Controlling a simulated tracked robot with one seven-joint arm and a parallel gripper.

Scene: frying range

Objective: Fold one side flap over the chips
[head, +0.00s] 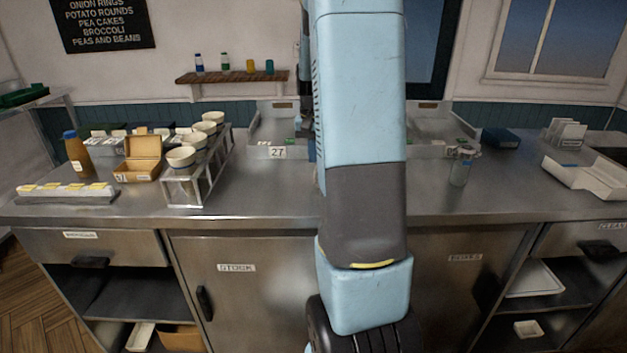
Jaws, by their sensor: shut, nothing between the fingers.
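My own light-blue arm fills the middle of the head view and covers the centre of the steel counter (260,205). My gripper is not seen; only a narrow dark part shows behind the arm's left edge. I cannot make out any chips or a wrapper with side flaps; the area behind the arm is hidden. An open white tray or box (590,178) lies at the right end of the counter. An open brown carton (140,165) stands at the left with its lid up.
A wire rack (205,178) holds several pale bowls (182,157). A sauce bottle (77,153) and a white strip with yellow tops (65,193) are at the left. A steel tray marked 27 (278,152) is at the back. A shaker (461,167) stands right of my arm.

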